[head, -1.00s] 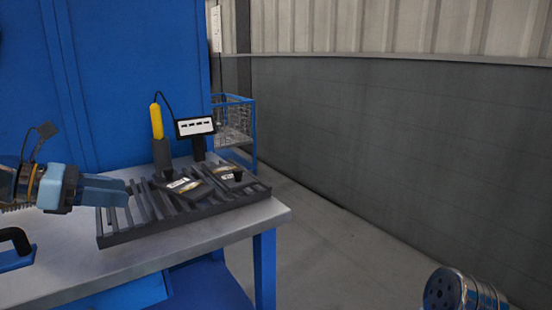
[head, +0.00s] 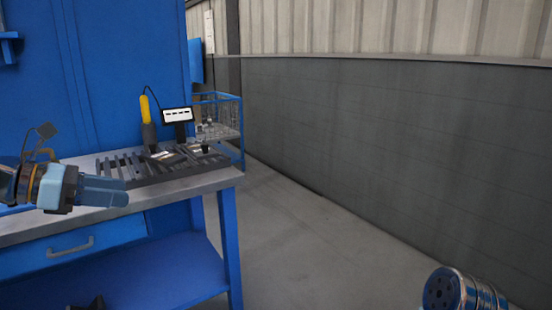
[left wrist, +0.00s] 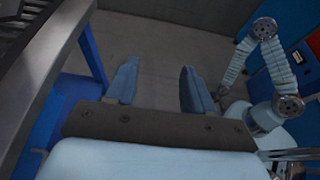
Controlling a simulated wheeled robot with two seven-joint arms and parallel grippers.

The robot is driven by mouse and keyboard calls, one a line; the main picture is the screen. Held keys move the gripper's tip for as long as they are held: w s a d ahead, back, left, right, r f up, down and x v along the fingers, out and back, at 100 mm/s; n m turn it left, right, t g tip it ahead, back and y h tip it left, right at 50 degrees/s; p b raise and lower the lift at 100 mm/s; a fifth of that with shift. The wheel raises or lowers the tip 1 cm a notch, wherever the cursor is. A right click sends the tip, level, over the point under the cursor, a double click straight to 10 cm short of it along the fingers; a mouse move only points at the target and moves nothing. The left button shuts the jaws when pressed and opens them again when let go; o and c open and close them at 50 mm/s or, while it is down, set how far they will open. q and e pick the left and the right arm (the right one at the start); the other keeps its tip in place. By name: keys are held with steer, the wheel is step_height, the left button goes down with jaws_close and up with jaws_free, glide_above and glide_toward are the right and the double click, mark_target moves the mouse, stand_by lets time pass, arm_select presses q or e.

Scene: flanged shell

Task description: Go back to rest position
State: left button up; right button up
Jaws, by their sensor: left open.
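My left gripper (head: 122,191) is in front of the blue workbench at the left of the head view. Its blue fingers point right and are apart, with nothing between them. The left wrist view also shows the two fingers (left wrist: 158,82) spread over bare floor, beside the table edge. A dark slatted rack (head: 122,168) lies on the bench top beyond the gripper, clear of it. Dark parts with pale labels (head: 165,156) rest on the rack. My right gripper cannot be made out; only a metal piece of my own body shows at the lower right.
The grey bench top (head: 190,187) ends at a blue leg (head: 231,245). A yellow-handled tool (head: 145,110) and a small display (head: 177,115) stand at the back. A blue wire cage (head: 225,118) is behind. The floor (head: 310,240) to the right is clear up to the wall.

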arm_select(q)
steer(key=w+d+f+n+t+h, duration=0.2)
steer(key=w+d+f+n+t, duration=0.1)
steer(key=w+d+f+n, duration=0.85)
steer(key=w+d+f+n+t+y, duration=0.1)
steer(key=w+f+n+y, duration=0.1)
steer(key=f+n, duration=0.7)
steer(key=w+f+n+t+y, duration=0.1)
steer(key=w+f+n+y, duration=0.1)
steer(key=f+n, duration=0.65)
steer(key=s+d+f+n+g+y, duration=0.25)
steer(key=s+f+n, duration=0.35)
steer(key=f, duration=0.6)
steer(key=s+d+f+n+g+y, duration=0.1)
steer(key=s+f+n+g+y, duration=0.15)
steer(key=s+f+n, duration=0.65)
steer(key=s+d+f+n+g, duration=0.2)
steer(key=s+f+n+g, duration=0.2)
steer(key=s+f, duration=0.8)
steer(key=s+g, duration=0.2)
steer(key=s, duration=0.1)
steer(key=shift+s+d, duration=0.3)
steer(key=shift+d, duration=0.1)
